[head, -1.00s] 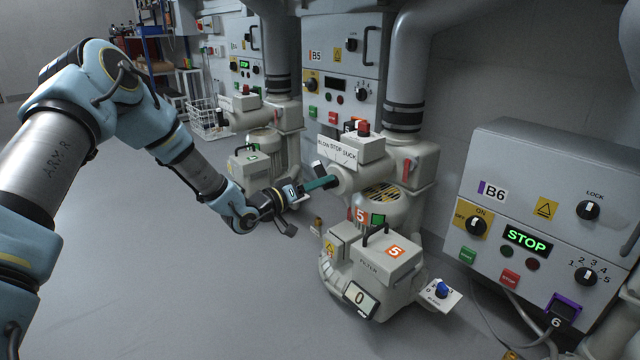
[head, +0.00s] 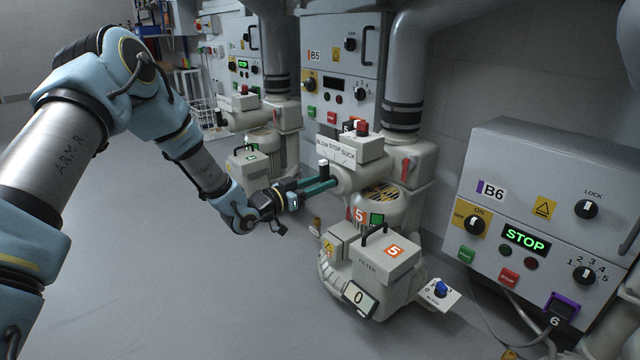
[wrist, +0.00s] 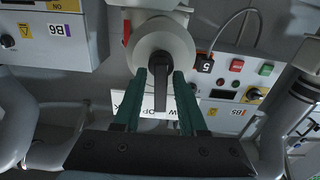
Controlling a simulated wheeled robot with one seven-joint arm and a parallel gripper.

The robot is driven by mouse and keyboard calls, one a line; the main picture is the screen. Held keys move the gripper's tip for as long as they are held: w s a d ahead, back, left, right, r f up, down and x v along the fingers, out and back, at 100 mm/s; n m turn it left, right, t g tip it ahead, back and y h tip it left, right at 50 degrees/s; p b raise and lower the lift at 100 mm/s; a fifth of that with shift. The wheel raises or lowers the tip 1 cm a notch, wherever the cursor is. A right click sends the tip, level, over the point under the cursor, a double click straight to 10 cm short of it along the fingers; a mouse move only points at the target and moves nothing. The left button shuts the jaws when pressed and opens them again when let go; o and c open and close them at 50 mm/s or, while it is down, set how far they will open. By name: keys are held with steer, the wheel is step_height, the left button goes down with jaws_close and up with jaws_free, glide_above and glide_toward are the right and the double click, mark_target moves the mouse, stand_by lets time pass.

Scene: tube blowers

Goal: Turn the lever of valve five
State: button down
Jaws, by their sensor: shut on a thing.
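The lever (wrist: 161,90) of valve five is a black handle on a pale round valve body (wrist: 160,45), seen in the wrist view between my green fingers. My gripper (wrist: 166,80) is shut on it. In the head view my gripper (head: 328,184) reaches the valve from the left, and the lever's end (head: 323,167) stands up above the fingers. The BLOW STOP SUCK plate (head: 335,148) is just behind. The lever points about at STOP. An orange 5 tag (head: 360,215) marks the blower below.
Filter box five (head: 388,262) with its handle stands below and to the right of my gripper. Grey cabinet B6 (head: 560,170) is at the right, and panel B5 (head: 342,55) is behind. The floor (head: 190,290) at the left is clear.

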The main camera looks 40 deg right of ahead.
steer(key=shift+a+f, duration=0.1)
steer(key=shift+f, duration=0.2)
steer(key=c, duration=0.8)
jaws_free()
steer(key=shift+r, duration=0.1)
steer(key=a+p, duration=0.3)
steer(key=a, duration=0.7)
steer(key=shift+w+a, duration=0.3)
steer(key=shift+a, duration=0.1)
